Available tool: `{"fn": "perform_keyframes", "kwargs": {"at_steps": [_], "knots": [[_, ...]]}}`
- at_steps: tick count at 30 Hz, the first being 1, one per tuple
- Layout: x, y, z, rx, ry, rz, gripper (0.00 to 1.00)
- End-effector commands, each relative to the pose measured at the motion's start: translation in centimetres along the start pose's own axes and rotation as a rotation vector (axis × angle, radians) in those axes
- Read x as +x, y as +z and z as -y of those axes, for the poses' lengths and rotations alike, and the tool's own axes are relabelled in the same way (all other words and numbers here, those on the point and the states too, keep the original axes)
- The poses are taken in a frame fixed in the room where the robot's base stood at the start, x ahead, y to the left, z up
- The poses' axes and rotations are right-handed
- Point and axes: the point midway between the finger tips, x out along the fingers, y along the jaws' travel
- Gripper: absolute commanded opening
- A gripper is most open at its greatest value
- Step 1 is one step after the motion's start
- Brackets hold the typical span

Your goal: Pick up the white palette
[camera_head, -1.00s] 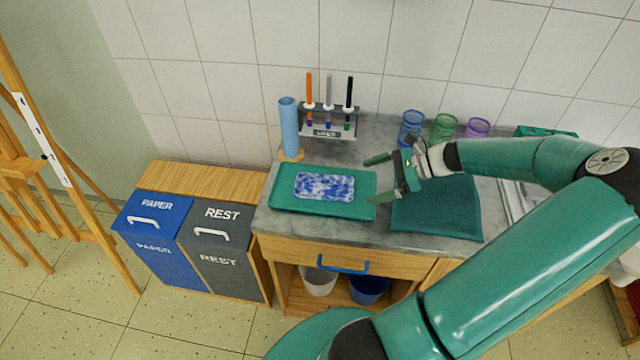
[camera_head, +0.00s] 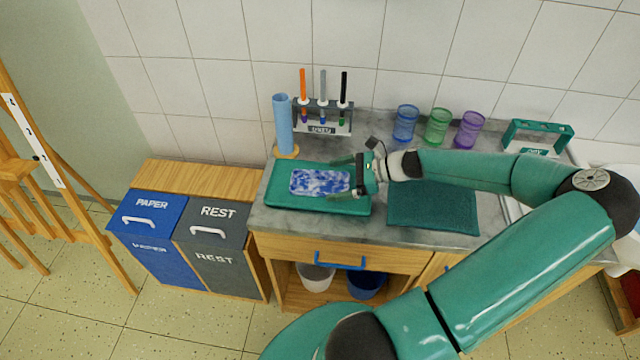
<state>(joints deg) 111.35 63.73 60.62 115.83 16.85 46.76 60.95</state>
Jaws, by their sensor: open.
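The palette (camera_head: 318,182) is a flat white rectangle covered in blue blotches. It lies on a green tray (camera_head: 285,205) at the left of the grey countertop. My gripper (camera_head: 338,178) is open, reaching in from the right, with its fingers pointing left. One finger is near the palette's back edge and the other near its front edge, at its right end. I cannot tell whether the fingers touch the palette or are above it.
A blue roll (camera_head: 283,124) on a wooden base stands just behind the tray. A brush rack (camera_head: 322,118) is behind it. Blue (camera_head: 405,124), green (camera_head: 437,126) and purple (camera_head: 469,130) cups stand along the wall. A dark green cloth (camera_head: 433,207) lies right of the tray.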

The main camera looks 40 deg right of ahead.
Motion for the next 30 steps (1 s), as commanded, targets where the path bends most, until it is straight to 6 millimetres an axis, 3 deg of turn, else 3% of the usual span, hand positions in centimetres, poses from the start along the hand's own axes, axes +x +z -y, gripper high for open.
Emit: {"fn": "perform_keyframes", "kwargs": {"at_steps": [6,13,14,21,30], "knots": [[2.9,0.0,0.0,0.0,0.002,0.001,1.0],[3.0,0.0,0.0,0.0,0.001,0.0,1.0],[3.0,0.0,0.0,0.0,0.001,0.0,0.98],[3.0,0.0,0.0,0.0,0.0,0.0,0.51],[3.0,0.1,0.1,0.0,0.0,-0.001,0.51]]}}
